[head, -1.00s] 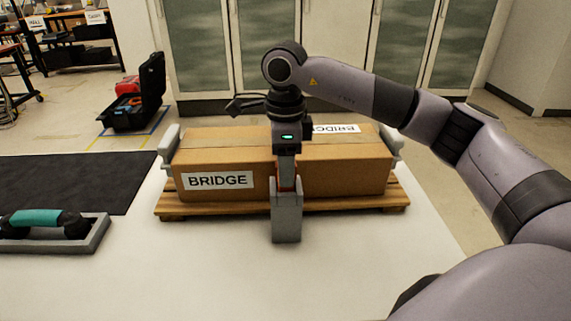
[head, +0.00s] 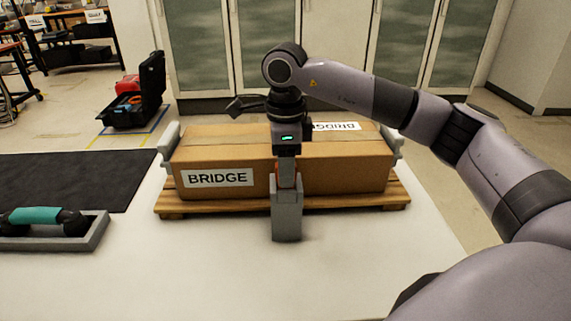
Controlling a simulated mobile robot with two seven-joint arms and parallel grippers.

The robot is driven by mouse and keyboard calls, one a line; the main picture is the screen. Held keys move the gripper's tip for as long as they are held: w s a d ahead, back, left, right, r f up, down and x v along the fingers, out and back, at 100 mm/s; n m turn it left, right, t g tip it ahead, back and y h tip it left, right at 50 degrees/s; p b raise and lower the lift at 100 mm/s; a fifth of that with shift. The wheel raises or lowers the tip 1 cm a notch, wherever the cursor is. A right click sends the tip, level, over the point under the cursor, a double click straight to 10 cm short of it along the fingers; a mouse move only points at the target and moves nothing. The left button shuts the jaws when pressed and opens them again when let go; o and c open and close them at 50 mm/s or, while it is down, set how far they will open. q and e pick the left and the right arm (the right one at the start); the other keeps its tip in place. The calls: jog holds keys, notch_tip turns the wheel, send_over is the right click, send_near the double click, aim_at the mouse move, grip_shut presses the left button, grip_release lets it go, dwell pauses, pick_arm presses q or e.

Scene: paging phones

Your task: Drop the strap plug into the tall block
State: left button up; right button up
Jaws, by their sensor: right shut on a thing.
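The tall block (head: 287,222) is a grey upright block on the white table, in front of the cardboard box. My right gripper (head: 287,182) points straight down right above it, its fingers close to the block's top. A small bit of orange-red, likely the strap plug (head: 277,180), shows at the fingertips. The gripper is shut on it. Most of the plug is hidden by the fingers and the block, so I cannot tell how deep it sits. My left gripper is not in view.
A cardboard box labelled BRIDGE (head: 225,163) sits on a wooden pallet (head: 350,203) just behind the block, between grey end brackets. A grey tray (head: 97,236) with a teal-handled thing (head: 35,215) is at the left. The table front is clear.

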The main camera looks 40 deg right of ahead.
jog(key=shift+f, duration=0.2)
jog(key=o, duration=0.8)
jog(key=shift+r, duration=0.1)
notch_tip(320, 180, up, 11)
jog(key=p, duration=0.8)
